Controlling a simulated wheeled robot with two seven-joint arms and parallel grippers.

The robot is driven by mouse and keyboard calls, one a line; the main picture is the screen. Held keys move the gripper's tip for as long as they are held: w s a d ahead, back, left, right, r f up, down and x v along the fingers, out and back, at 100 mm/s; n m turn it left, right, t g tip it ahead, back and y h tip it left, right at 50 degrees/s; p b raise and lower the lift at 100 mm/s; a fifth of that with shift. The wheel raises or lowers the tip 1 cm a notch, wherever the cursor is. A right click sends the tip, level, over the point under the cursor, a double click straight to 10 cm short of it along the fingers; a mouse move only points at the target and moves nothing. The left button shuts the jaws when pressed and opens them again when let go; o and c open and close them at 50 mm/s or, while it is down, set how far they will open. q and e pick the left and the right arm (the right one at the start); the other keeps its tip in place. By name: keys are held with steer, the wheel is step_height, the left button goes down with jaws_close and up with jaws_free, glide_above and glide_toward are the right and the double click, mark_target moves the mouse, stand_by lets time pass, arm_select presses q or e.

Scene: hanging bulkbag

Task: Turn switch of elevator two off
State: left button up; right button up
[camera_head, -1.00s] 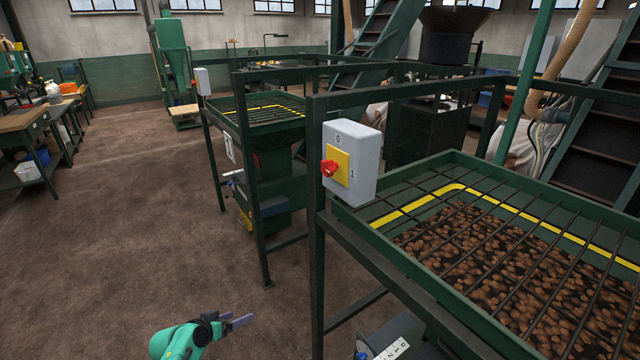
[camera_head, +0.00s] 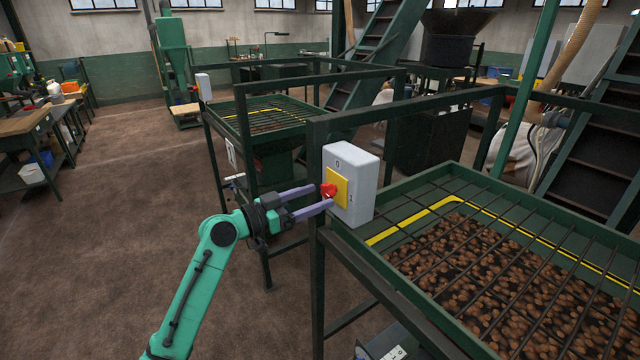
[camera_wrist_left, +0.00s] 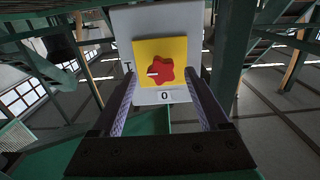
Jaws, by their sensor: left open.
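The near switch box (camera_head: 348,180) is grey with a yellow plate (camera_head: 341,188) and a red knob (camera_head: 328,190), on the corner post of the near green frame. My left gripper (camera_head: 322,197) is open, its fingertips close to the knob. In the left wrist view the star-shaped red knob (camera_wrist_left: 160,72) sits ahead, between the open fingers. Its white mark points left, toward the I label, and the 0 label (camera_wrist_left: 165,96) is below it. Finger contact with the knob cannot be told. My right gripper is not in view.
A second grey switch box (camera_head: 203,87) is on the farther frame. A grated hopper (camera_head: 480,270) holding brown pieces stands right of the near switch. Green posts and rails surround the box. Open floor (camera_head: 110,230) lies to the left.

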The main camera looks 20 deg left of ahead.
arm_select(q)
steer(key=shift+w+d+r, duration=0.15)
steer(key=shift+w+d, duration=0.3)
steer(key=shift+w, duration=0.15)
steer(key=shift+w+d+f, duration=0.2)
steer(key=shift+w+f, duration=0.05)
steer(key=shift+w, duration=0.1)
steer(key=shift+s, duration=0.1)
steer(key=shift+c, duration=0.3)
jaws_close()
